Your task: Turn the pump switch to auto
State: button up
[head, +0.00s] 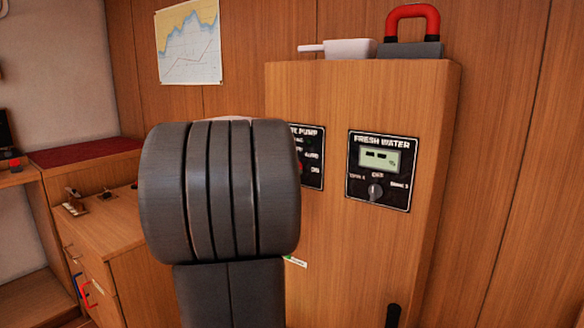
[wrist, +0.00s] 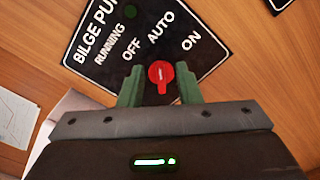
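The black bilge pump panel (wrist: 105,45) is close in front of my gripper in the wrist view, turned at a slant, with the words RUNNING, OFF, AUTO and ON. Its red switch knob (wrist: 160,76) bears a pale mark; which label it points to is hard to tell. My gripper (wrist: 159,68) is open, with one green finger on each side of the knob and visible gaps between. I cannot tell how deep the fingers reach. In the head view my arm covers most of the pump panel (head: 314,160), leaving its right edge, and hides my gripper.
A fresh water panel (head: 378,171) with a display and a grey knob is right of the pump panel on the wooden cabinet (head: 370,270). A red-handled padlock-shaped object (head: 412,35) and a white object (head: 349,48) sit on top. A wooden counter (head: 100,220) stands left.

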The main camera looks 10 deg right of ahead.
jog(key=p+v, duration=0.1)
jog(key=v, duration=1.1)
jog(key=shift+s+a, duration=0.15)
jog(key=shift+s, duration=0.05)
jog(key=shift+w, duration=0.15)
jog(key=b+x, duration=0.1)
jog(key=x, duration=1.2)
jog(key=shift+w+d, duration=0.2)
jog(key=shift+d, duration=0.1)
